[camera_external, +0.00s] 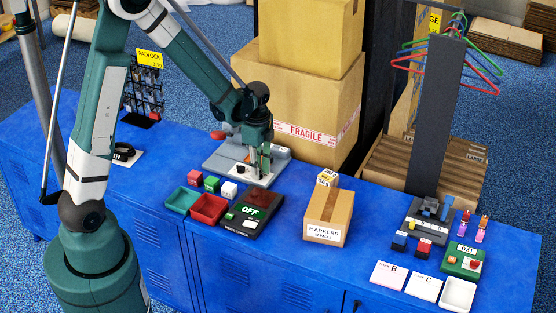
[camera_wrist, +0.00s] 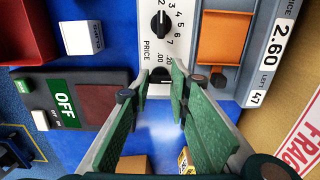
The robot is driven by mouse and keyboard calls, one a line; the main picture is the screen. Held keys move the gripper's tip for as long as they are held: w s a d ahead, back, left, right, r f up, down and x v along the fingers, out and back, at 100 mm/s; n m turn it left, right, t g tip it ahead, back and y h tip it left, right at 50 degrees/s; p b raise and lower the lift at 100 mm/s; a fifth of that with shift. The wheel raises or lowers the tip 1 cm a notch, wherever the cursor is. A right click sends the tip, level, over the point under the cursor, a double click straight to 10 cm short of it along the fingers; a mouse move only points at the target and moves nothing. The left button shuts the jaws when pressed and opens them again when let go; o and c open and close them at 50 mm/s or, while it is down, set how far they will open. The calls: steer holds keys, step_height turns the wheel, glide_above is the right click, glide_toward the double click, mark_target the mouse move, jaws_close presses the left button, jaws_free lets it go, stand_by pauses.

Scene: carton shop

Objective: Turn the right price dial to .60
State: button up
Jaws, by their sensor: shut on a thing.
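The grey price machine (camera_external: 222,158) stands at the back of the blue counter, under my gripper (camera_external: 257,172). In the wrist view its white panel (camera_wrist: 183,18) carries a black dial (camera_wrist: 160,24) ringed by whole numbers. The right price dial (camera_wrist: 161,75), marked .00 and .20 among others, sits lower in that picture, between my fingertips (camera_wrist: 160,80). My gripper is shut on this dial, and the fingers hide much of it and its pointer. A price plate (camera_wrist: 272,50) beside it reads 2.60, with LEFT 47 below.
A green and black OFF unit (camera_external: 256,207) and red and teal trays (camera_external: 209,209) stand in front of the machine. A markers carton (camera_external: 328,213) is to the right. Large FRAGILE cartons (camera_external: 300,105) rise close behind my gripper.

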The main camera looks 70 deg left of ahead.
steer(key=o, duration=0.9)
steer(key=shift+r, duration=0.15)
step_height(320, 180, up, 12)
stand_by(0.7)
stand_by(0.3)
steer(key=shift+d, duration=0.1)
steer(key=s+d+r+n+t, duration=0.2)
steer(key=s+d+r, duration=0.1)
steer(key=d+r, duration=0.35)
steer(key=s+d+r+n+t, duration=0.1)
steer(key=s+d+r+n, duration=0.15)
steer(key=d+r, duration=0.4)
steer(key=s+d+r+n+t, duration=0.1)
steer(key=s+d+n+t, duration=0.3)
steer(key=s+d, duration=0.8)
steer(key=shift+d+r, duration=0.3)
steer(key=shift+d, duration=0.7)
